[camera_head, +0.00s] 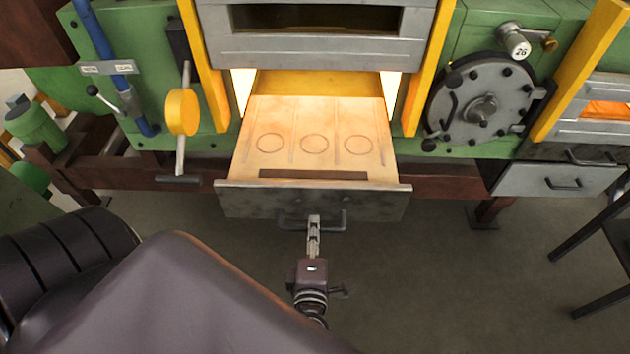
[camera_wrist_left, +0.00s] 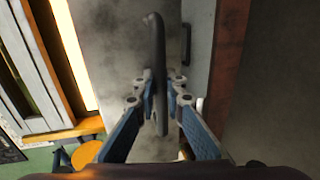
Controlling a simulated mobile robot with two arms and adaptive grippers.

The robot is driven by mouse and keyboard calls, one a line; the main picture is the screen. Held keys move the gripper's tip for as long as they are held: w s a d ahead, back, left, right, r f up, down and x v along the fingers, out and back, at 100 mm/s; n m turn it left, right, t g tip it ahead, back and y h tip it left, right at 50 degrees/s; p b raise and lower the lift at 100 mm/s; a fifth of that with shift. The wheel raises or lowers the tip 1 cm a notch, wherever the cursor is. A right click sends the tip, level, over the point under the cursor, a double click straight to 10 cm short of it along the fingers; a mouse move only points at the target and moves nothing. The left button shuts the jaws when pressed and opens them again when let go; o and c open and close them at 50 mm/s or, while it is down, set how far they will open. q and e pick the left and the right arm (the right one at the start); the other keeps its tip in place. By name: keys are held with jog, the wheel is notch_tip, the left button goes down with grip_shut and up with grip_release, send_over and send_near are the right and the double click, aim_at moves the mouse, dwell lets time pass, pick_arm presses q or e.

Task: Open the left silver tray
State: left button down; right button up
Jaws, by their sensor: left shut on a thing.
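The left silver tray (camera_head: 312,150) is a drawer pulled out from under the furnace opening, its bare floor with three round marks showing. Its grey front panel (camera_head: 245,200) carries a dark bar handle (camera_head: 330,222). My left gripper (camera_head: 314,222) is at the handle, shut on it. In the left wrist view the blue fingers of the left gripper (camera_wrist_left: 163,95) stand on both sides of the handle (camera_wrist_left: 158,60), in front of the grey panel (camera_wrist_left: 105,30). My right gripper is not seen.
A second silver tray (camera_head: 535,180) at the right is closed. Yellow posts (camera_head: 205,70) flank the furnace opening, which glows inside. A yellow disc (camera_head: 183,111) stands left of the tray. The floor (camera_head: 450,270) in front is clear; dark legs (camera_head: 590,235) stand at far right.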

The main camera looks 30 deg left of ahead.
pick_arm(q)
jog(key=v, duration=0.2)
jog(key=f+v, duration=0.1)
jog(key=v, duration=0.2)
jog(key=shift+s+d+f, duration=0.1)
jog(key=shift+s+d, duration=0.1)
jog(key=shift+s, duration=0.15)
jog(key=c, duration=2)
grip_release()
jog(key=v, duration=0.7)
jog(key=shift+s+d, duration=0.1)
jog(key=shift+s, duration=0.05)
